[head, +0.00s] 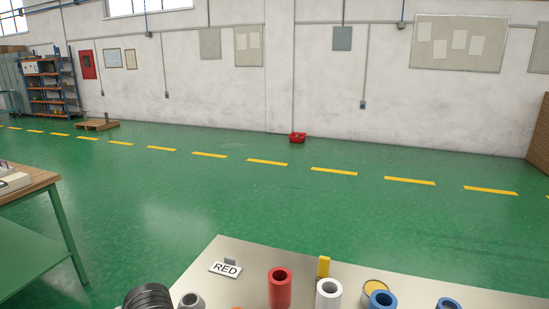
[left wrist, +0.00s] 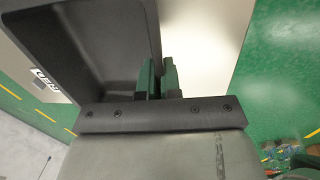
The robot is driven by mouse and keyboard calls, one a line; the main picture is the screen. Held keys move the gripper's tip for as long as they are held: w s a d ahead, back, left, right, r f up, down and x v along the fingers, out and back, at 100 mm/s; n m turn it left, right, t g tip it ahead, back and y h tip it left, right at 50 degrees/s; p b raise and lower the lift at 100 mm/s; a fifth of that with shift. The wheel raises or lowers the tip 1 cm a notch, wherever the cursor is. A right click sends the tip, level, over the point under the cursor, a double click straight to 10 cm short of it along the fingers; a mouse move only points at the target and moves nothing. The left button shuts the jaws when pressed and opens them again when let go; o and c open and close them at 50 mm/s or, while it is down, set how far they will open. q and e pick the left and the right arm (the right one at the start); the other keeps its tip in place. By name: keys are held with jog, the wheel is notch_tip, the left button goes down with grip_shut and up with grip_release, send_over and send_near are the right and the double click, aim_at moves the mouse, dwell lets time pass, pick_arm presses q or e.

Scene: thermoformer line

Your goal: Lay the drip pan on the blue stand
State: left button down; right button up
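The dark grey drip pan (left wrist: 85,45) fills the upper left of the left wrist view, with its hollow side and raised walls showing. My left gripper (left wrist: 158,75) has its green fingers close together on the pan's right wall and is shut on it. The pan appears above the pale table top. Part of the pan is cut off by the picture edge. Neither the pan nor the left gripper can be made out in the head view. My right gripper is in neither view. I see no blue stand in either view.
A green-legged workbench (head: 62,235) stands left. Open green floor lies beyond.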

pick_arm(q)
jog(key=s+m, duration=0.1)
jog(key=m, duration=0.3)
jog(key=s+a+m, duration=0.1)
jog(key=m, duration=0.4)
jog(key=s+a+m+g, duration=0.1)
jog(key=s+m, duration=0.1)
jog(key=m, duration=0.2)
jog(key=shift+s+r+h, duration=0.1)
jog(key=shift+r+h, duration=0.05)
jog(key=shift+h, duration=0.25)
jog(key=shift+s+d, duration=0.1)
